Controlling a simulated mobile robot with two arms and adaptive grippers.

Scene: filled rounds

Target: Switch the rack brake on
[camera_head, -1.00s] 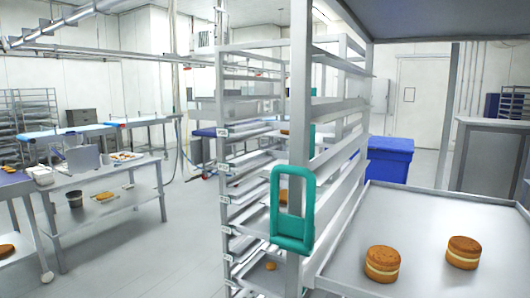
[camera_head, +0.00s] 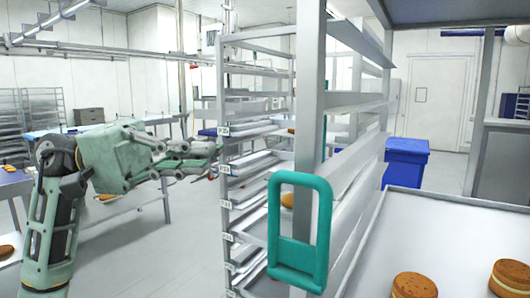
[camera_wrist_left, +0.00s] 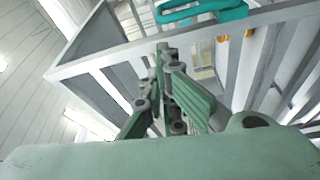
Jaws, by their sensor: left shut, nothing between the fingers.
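A teal loop-shaped brake handle (camera_head: 300,232) is fixed to the near upright of the metal rack (camera_head: 308,110). It also shows at the top of the left wrist view (camera_wrist_left: 205,12). My left gripper (camera_head: 213,158) reaches in from the left, shut and empty, left of the rack post and higher than the handle's middle. In the left wrist view its fingers (camera_wrist_left: 166,55) point toward the rack frame, below the handle and apart from it. My right gripper is not in view.
A tray with filled rounds (camera_head: 415,284) is at the lower right. A second rack with trays (camera_head: 255,130) stands behind the handle. A blue bin (camera_head: 405,165) is beyond the rack. Open floor (camera_head: 150,250) lies to the left.

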